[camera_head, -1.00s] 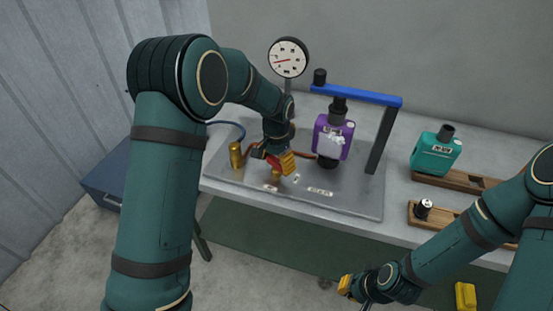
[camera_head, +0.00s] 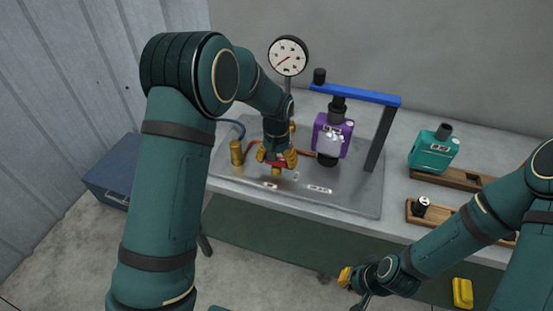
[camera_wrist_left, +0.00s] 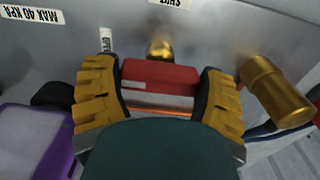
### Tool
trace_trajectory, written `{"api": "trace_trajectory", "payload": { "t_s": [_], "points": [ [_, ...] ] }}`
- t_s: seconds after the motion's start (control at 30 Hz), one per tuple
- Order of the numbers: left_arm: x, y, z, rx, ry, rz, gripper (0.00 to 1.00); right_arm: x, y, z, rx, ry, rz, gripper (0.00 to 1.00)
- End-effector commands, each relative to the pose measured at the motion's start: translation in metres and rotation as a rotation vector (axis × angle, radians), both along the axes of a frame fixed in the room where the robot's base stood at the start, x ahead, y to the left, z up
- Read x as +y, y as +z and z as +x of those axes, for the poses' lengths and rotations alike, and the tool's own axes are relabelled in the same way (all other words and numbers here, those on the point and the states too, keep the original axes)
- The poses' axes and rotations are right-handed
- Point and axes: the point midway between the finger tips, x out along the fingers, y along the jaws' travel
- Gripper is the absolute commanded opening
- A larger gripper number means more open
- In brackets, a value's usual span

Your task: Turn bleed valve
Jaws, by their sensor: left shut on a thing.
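The bleed valve has a red handle (camera_wrist_left: 160,75) over a brass body (camera_wrist_left: 160,48); the handle also shows partly in the head view (camera_head: 279,162). My left gripper (camera_head: 277,160) points down at it. In the left wrist view its yellow-padded fingers (camera_wrist_left: 160,90) are shut on the red handle, one at each end. The handle lies crosswise between them. A dial gauge (camera_head: 288,56) stands behind, its red needle pointing down and left. My right gripper (camera_head: 357,282) hangs low in front of the bench; its jaw opening is unclear.
A purple muffler (camera_head: 333,134) stands under a blue-barred clamp frame (camera_head: 356,95), close right of my left gripper. A brass cylinder (camera_head: 237,152) is close left. A teal muffler (camera_head: 433,151) and wooden racks (camera_head: 433,214) are at right.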

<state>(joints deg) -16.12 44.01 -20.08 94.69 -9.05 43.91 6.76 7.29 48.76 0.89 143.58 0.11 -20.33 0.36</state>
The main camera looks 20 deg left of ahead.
Motion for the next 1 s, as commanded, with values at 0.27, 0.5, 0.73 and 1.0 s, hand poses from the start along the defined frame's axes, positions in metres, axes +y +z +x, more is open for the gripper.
{"api": "trace_trajectory", "payload": {
  "t_s": [0.27,0.5,0.73,1.0],
  "points": [
    [0.0,0.001,0.001,-0.003,0.003,-0.001,0.38,0.0,0.0,0.0,0.0,0.0,0.0,0.0],
    [0.0,0.0,0.0,-0.001,0.002,-0.001,1.0,0.0,0.0,0.0,0.0,0.0,0.0,0.0],
    [0.0,0.006,0.001,-0.002,0.001,-0.001,1.0,0.0,0.0,0.0,0.0,0.0,0.0,0.0],
    [0.0,0.054,0.001,-0.005,0.002,-0.002,1.0,0.0,0.0,0.0,0.0,0.0,0.0,0.0]
  ]
}}
